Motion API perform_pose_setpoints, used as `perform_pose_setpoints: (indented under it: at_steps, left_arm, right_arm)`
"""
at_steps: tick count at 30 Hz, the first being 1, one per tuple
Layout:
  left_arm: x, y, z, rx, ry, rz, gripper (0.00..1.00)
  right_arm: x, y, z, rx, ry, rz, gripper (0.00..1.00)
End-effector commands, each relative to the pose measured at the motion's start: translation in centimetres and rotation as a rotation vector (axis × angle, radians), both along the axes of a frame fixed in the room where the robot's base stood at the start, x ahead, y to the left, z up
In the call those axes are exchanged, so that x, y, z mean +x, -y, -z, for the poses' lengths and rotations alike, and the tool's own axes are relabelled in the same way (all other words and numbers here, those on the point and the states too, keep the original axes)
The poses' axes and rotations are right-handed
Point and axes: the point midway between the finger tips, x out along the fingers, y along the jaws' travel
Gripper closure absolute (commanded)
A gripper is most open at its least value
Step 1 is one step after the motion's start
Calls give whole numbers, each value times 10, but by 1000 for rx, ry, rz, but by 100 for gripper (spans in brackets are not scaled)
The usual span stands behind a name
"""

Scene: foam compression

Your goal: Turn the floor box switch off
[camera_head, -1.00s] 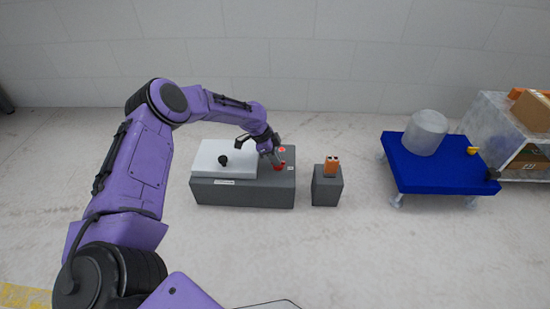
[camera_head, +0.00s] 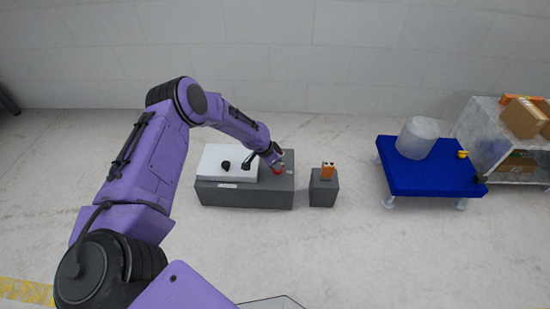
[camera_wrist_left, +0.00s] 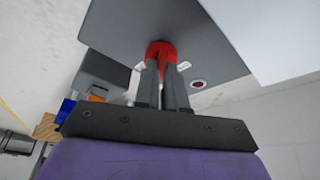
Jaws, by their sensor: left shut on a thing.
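The floor box (camera_head: 245,200) is a low dark grey block with a white lid (camera_head: 215,165) and a black knob on its left part. A red switch (camera_wrist_left: 160,50) sits on the grey top at the box's right end. In the left wrist view my left gripper (camera_wrist_left: 161,66) has its two fingers close together on the red switch. In the head view the left gripper (camera_head: 277,170) reaches down over the red part and mostly hides it. A small round red-centred spot (camera_wrist_left: 198,84) shows beside the switch. My right gripper is not in view.
A small grey block (camera_head: 323,190) with an orange device (camera_head: 327,170) stands just right of the box. A blue cart (camera_head: 430,180) carries a translucent cylinder (camera_head: 416,138). A shelf with cardboard boxes (camera_head: 522,118) is at the far right. The floor in front is clear.

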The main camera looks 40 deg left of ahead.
Motion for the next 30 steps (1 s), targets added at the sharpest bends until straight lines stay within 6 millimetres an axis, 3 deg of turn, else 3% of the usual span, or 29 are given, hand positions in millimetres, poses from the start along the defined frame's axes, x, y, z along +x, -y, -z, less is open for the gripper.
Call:
perform_pose_setpoints:
  at_steps: [12,19,30]
  left_arm:
    - [-2,4,-3,5,-3,-390,100]
    - [-2,7,-1,5,-2,-604,100]
    - [-1,9,2,5,-2,-883,100]
  right_arm:
    - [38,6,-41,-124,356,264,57]
    - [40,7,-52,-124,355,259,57]
    - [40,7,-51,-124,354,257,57]
